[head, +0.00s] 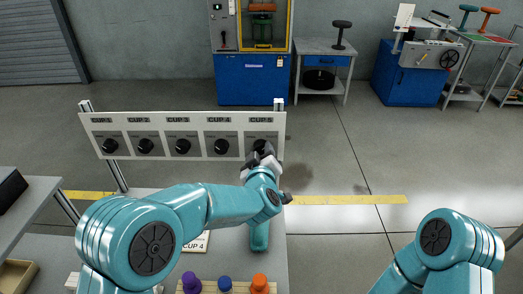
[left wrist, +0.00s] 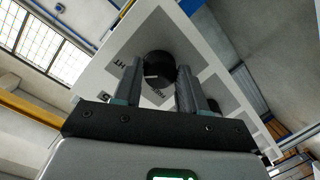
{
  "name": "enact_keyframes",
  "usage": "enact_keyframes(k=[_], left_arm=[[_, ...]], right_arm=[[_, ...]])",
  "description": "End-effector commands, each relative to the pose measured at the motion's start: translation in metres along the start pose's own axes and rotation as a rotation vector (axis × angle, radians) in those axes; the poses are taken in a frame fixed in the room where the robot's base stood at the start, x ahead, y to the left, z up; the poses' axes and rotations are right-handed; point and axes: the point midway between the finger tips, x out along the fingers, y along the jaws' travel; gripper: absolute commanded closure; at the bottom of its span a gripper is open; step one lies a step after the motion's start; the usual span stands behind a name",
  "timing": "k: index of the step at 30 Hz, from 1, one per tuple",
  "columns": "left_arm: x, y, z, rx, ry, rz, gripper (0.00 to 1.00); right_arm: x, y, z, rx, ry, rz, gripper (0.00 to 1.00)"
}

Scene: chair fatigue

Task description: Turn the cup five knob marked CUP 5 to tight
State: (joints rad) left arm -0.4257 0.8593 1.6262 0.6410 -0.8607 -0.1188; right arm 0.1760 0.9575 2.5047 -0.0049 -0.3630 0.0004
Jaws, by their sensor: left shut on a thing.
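A white panel (head: 131,124) carries a row of black knobs labelled CUP 1 to CUP 5. The CUP 5 knob (head: 259,145) is at the right end, partly covered by my left gripper (head: 262,155). In the left wrist view the round black knob (left wrist: 158,64) sits between the two fingers of my left gripper (left wrist: 158,80), which is shut on it. A short pale mark shows on the knob's face. The lettering beside it is partly hidden, so I cannot tell which setting it points to. My right arm shows at the lower right, but its gripper is out of view.
Below the panel, purple (head: 191,282), blue (head: 225,284) and orange (head: 260,284) pegs stand at the bottom edge. A CUP 4 card (head: 196,243) lies beneath my left arm. A blue cabinet (head: 254,80) stands behind. The floor right of the panel is clear.

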Motion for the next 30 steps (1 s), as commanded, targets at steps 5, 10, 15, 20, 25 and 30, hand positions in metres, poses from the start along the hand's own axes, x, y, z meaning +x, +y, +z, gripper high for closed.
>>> enact_keyframes(k=[5,10,15,20,25,30], left_arm=[[0.0002,0.0003,-0.0012,0.026,0.005,-0.004,0.89],[0.0003,0.0000,-0.0011,0.033,0.006,-0.005,0.89],[0.0003,0.0000,-0.0011,0.033,0.006,-0.004,0.89],[0.0003,0.0000,-0.0011,0.033,0.006,-0.004,0.36],[0.0002,0.0000,-0.0007,0.032,0.005,-0.004,0.33],[-0.0018,0.0001,-0.0003,0.032,0.004,-0.004,0.33]], right_arm=[[-0.0024,-0.0009,0.0001,0.000,0.000,0.000,0.38],[-0.0025,-0.0009,0.0001,0.000,0.000,0.000,0.38],[-0.0025,-0.0009,0.0001,0.000,0.000,0.000,0.38],[-0.0024,-0.0009,0.0000,0.000,0.000,0.000,0.38],[-0.0024,-0.0009,0.0001,0.000,0.000,0.000,0.38],[-0.0020,-0.0007,0.0000,0.000,0.000,0.000,0.38]])
